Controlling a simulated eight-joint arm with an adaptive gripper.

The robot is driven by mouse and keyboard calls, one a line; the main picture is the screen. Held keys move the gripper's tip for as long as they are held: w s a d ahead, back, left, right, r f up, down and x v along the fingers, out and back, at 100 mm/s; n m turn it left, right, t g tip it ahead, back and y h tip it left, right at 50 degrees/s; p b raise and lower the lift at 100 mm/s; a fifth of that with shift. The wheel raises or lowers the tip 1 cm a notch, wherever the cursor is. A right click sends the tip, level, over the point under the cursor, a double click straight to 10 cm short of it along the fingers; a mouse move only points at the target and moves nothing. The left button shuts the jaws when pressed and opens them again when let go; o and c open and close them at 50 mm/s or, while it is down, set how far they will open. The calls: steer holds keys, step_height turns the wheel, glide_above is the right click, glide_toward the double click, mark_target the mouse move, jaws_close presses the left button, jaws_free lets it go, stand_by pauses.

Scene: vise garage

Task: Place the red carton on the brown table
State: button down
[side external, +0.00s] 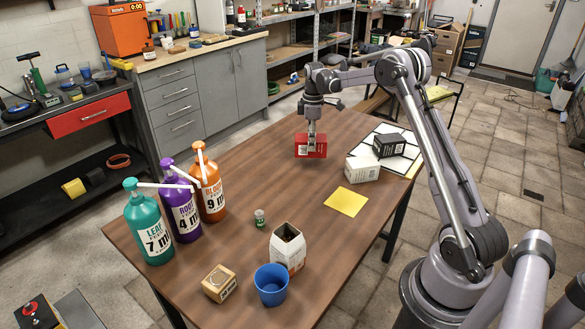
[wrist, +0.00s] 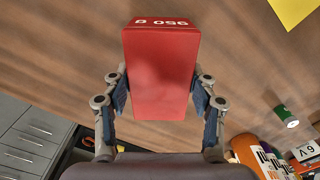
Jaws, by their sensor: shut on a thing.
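The red carton (side external: 311,146) is a small box with a white label, over the far part of the brown table (side external: 270,175). My gripper (side external: 312,130) is shut on it from above. In the wrist view the red carton (wrist: 160,70) sits between the two fingers of my gripper (wrist: 160,95), with pale lettering on one end. The brown table (wrist: 60,60) fills the background there. I cannot tell for sure whether the carton's underside touches the table.
A white carton (side external: 363,169) and a black carton (side external: 389,145) stand right of the red one, near a yellow sheet (side external: 346,201). Several pump bottles (side external: 181,207) line the left edge. The table's middle is mostly clear.

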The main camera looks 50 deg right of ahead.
steer(key=shift+w+a+f, duration=0.15)
steer(key=shift+w+f, duration=0.1)
steer(key=shift+f, duration=1.7)
steer(key=shift+f, duration=0.15)
steer(key=shift+c, duration=2)
jaws_free()
steer(key=shift+f, duration=0.1)
